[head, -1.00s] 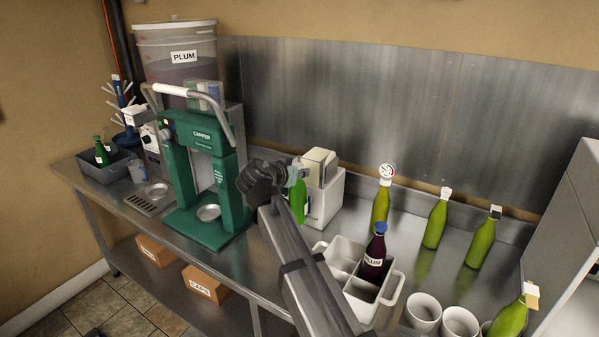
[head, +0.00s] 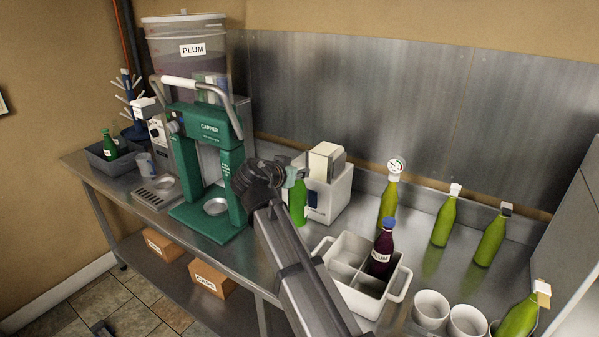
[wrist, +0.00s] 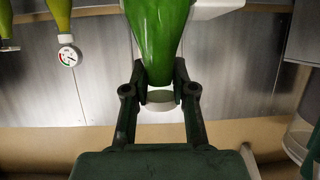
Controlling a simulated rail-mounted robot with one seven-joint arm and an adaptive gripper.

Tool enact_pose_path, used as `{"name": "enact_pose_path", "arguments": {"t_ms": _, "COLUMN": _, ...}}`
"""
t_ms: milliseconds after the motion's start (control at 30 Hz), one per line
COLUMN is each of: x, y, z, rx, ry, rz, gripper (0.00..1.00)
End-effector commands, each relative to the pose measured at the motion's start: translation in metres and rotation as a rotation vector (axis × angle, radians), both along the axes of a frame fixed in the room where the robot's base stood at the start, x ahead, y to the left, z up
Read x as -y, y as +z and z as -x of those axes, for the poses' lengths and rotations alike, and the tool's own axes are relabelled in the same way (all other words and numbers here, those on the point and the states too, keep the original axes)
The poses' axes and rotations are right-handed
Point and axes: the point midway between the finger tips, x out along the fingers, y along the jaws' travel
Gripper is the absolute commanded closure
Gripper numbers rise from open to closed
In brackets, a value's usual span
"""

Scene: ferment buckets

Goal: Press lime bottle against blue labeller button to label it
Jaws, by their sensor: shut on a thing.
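The lime bottle (head: 298,205) is bright green and hangs roughly upright in my gripper (head: 296,175). In the wrist view, the fingers (wrist: 160,90) are shut around its neck, with a pale cap (wrist: 160,99) just beyond them. The labeller (head: 332,190) is a white box directly right of the bottle. Its dark blue button (head: 313,198) shows on the side facing the bottle, close to the bottle's right edge. I cannot tell whether they touch. A white edge, probably the labeller, also shows beside the bottle in the wrist view (wrist: 215,8).
The green capper (head: 209,170) stands left of my gripper. A white crate (head: 345,290) with a dark plum bottle (head: 382,250) sits in front of the labeller. Several yellow-green bottles (head: 444,222) and white cups (head: 431,310) stand to the right. A metal backsplash (head: 400,110) runs behind.

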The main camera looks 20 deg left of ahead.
Motion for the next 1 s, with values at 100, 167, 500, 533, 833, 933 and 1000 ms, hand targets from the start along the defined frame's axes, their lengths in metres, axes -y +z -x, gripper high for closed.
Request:
{"name": "enact_pose_path", "arguments": {"t_ms": 100, "x": 0.000, "y": 0.001, "z": 0.000, "rx": 0.002, "ry": 0.000, "rz": 0.000, "gripper": 1.00}}
{"name": "enact_pose_path", "arguments": {"t_ms": 167, "x": 0.000, "y": 0.001, "z": 0.000, "rx": 0.002, "ry": 0.000, "rz": 0.000, "gripper": 1.00}}
{"name": "enact_pose_path", "arguments": {"t_ms": 500, "x": -0.005, "y": 0.009, "z": 0.021, "rx": 0.003, "ry": 0.001, "rz": 0.000, "gripper": 1.00}}
{"name": "enact_pose_path", "arguments": {"t_ms": 533, "x": -0.006, "y": 0.010, "z": 0.024, "rx": 0.003, "ry": 0.001, "rz": 0.001, "gripper": 1.00}}
{"name": "enact_pose_path", "arguments": {"t_ms": 833, "x": -0.012, "y": 0.019, "z": 0.047, "rx": 0.003, "ry": 0.001, "rz": 0.000, "gripper": 1.00}}
{"name": "enact_pose_path", "arguments": {"t_ms": 933, "x": -0.014, "y": 0.022, "z": 0.055, "rx": 0.002, "ry": 0.001, "rz": 0.000, "gripper": 1.00}}
{"name": "enact_pose_path", "arguments": {"t_ms": 1000, "x": -0.015, "y": 0.024, "z": 0.060, "rx": 0.002, "ry": 0.001, "rz": 0.000, "gripper": 1.00}}
